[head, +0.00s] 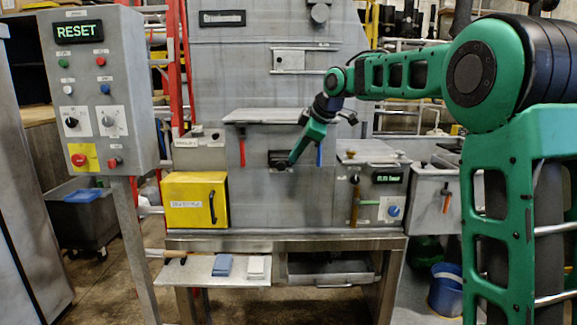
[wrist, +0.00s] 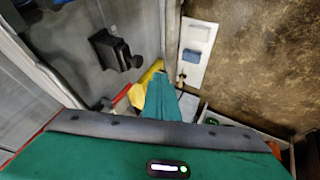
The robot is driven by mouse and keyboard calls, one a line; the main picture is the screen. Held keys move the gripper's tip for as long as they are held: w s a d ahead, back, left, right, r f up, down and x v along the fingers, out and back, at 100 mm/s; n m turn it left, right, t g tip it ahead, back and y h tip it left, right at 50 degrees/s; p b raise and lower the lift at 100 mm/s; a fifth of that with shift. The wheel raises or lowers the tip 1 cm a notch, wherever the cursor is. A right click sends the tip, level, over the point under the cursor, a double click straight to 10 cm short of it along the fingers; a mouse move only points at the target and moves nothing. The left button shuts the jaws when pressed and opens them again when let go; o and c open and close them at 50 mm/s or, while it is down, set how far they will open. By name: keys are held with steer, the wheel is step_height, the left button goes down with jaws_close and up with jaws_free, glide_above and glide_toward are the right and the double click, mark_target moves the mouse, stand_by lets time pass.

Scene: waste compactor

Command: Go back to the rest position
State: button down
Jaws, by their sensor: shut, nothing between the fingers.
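My gripper (head: 294,158) hangs down and to the left from the end of my green arm, in front of the grey compactor (head: 270,195). It is shut and empty. In the wrist view its green fingers (wrist: 163,100) are together. A black knob or latch (head: 277,160) on the compactor front is close to the fingertips in the head view. The wrist view shows a black knob-like part (wrist: 116,50) apart from the fingers. No separate thing marks the rest position.
A yellow box (head: 195,200) stands left of my gripper, and a panel with a green display (head: 388,178) is right. A ledge (head: 262,115) juts out above. A lower shelf (head: 190,272) bears a blue block (head: 222,265) and a white block (head: 256,267). A RESET control box (head: 95,90) stands left.

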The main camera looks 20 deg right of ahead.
steer(key=s+d+f+m+g+h, duration=0.1)
steer(key=s+d+f+m, duration=0.3)
steer(key=s, duration=0.3)
steer(key=s+d+f+m+g+h, duration=0.1)
steer(key=s+d+m, duration=0.2)
steer(key=s+d, duration=0.35)
steer(key=s+d+f+m+g+h, duration=0.1)
steer(key=s+d+f+m, duration=0.25)
steer(key=s, duration=0.55)
steer(key=s+d+f+m+g, duration=0.1)
steer(key=s+f+m, duration=0.2)
steer(key=s, duration=0.6)
steer(key=s+d+f+m+g, duration=0.1)
steer(key=s+f+m, duration=0.3)
steer(key=s, duration=0.5)
steer(key=s+d+f+m+g, duration=0.1)
steer(key=s+f+m, duration=0.2)
steer(key=s+f, duration=0.3)
steer(key=s, duration=0.3)
steer(key=shift+s+d+g, duration=0.15)
steer(key=shift+s+g, duration=0.25)
steer(key=shift+w+f, duration=0.2)
steer(key=shift+w, duration=0.45)
